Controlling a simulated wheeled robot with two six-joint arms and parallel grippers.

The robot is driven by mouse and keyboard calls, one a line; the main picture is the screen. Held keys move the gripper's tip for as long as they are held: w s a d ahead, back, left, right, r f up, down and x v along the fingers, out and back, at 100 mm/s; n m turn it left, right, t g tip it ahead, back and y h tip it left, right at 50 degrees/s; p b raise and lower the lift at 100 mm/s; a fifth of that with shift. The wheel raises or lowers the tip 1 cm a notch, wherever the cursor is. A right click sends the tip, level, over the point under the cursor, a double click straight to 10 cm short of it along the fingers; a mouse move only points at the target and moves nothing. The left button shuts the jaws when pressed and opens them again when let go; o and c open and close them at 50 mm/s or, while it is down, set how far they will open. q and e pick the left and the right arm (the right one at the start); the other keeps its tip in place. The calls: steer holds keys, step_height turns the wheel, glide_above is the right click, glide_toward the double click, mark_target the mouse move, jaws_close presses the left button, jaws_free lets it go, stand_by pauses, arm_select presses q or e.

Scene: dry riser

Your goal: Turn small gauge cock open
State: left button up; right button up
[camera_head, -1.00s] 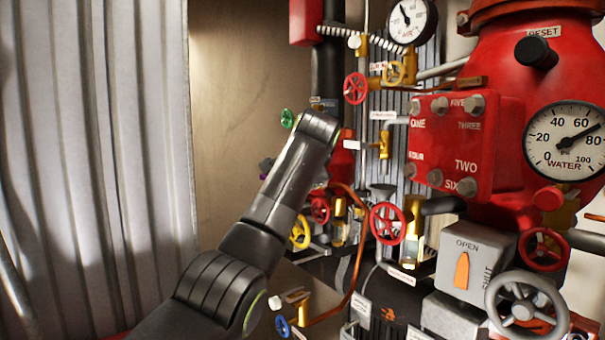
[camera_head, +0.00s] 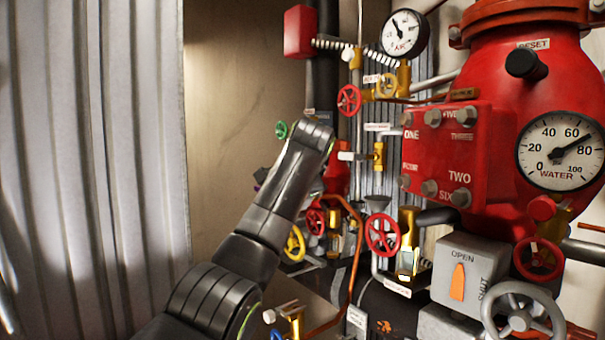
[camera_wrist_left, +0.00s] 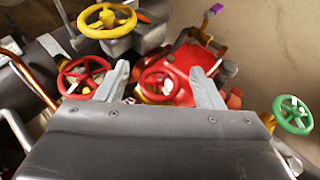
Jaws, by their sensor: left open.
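A small brass cock (camera_head: 379,156) with a pale lever pointing left sits on the pipework left of the red valve body. Another small brass fitting (camera_head: 356,60) with a white knob sits left of the air gauge (camera_head: 405,34). I cannot tell which is the gauge cock. My left arm reaches up in front of the pipework in the head view, its jaws hidden behind its wrist. In the left wrist view my left gripper (camera_wrist_left: 160,80) is open, with a red handwheel (camera_wrist_left: 165,82) beyond and between its fingers. My right gripper is not in view.
A green handwheel (camera_head: 281,130), red handwheels (camera_head: 349,100) (camera_head: 382,236) and a yellow handwheel (camera_head: 294,243) crowd around my left arm. The large red valve body (camera_head: 480,60) and water gauge (camera_head: 560,146) stand right. Bare wall (camera_head: 230,80) is open at upper left.

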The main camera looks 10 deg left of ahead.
arm_select(q)
steer(key=b+v, duration=0.7)
steer(key=v, duration=0.9)
steer(key=shift+s+r, duration=0.2)
steer(key=shift+s, duration=0.05)
steer(key=shift+d, duration=0.1)
